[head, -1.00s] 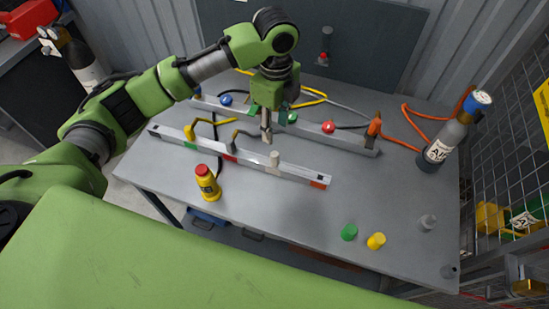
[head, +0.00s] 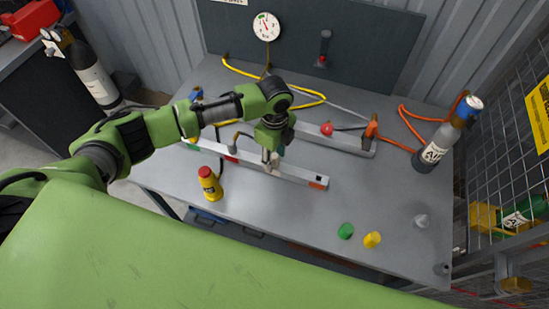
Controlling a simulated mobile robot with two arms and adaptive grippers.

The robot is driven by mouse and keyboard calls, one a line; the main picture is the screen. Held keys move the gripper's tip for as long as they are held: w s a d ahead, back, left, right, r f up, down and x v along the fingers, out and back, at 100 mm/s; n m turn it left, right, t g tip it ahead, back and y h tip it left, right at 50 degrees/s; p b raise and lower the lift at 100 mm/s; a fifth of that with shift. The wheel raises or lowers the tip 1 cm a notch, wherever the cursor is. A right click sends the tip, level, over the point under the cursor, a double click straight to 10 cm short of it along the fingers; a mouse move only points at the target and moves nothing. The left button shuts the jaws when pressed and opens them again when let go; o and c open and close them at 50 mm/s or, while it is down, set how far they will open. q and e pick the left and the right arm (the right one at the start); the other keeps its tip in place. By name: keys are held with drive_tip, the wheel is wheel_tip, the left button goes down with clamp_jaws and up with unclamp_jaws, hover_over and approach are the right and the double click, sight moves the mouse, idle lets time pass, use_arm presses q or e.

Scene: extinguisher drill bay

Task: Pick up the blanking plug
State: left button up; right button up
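A pale beige plug (head: 275,160) stands on the front grey rail (head: 300,175), toward its right half; I take it to be the blanking plug. My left gripper (head: 270,162) points down right at it. The fingertips overlap the plug in the head view and hide part of it. I cannot tell whether the fingers are closed on it. The plug appears to be still at the rail. Loose on the table at the right are a green plug (head: 345,231), a yellow plug (head: 372,239) and a grey plug (head: 421,221). My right gripper is out of view.
A back rail (head: 345,143) carries a red knob (head: 326,129). A grey cylinder (head: 436,148) stands at the right. Table front centre is clear.

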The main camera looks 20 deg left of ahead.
use_arm(q)
clamp_jaws()
drive_tip(key=shift+r, duration=0.15)
drive_tip(key=shift+r+b, duration=0.25)
drive_tip(key=shift+b, duration=0.1)
wheel_tip(320, 180, up, 2)
drive_tip(key=shift+r+b, duration=0.1)
drive_tip(key=shift+b, duration=0.6)
drive_tip(key=s+r+b, duration=0.2)
drive_tip(key=s+r, duration=0.8)
drive_tip(key=s, duration=0.4)
drive_tip(key=shift+d, duration=0.3)
drive_tip(key=shift+w, duration=0.1)
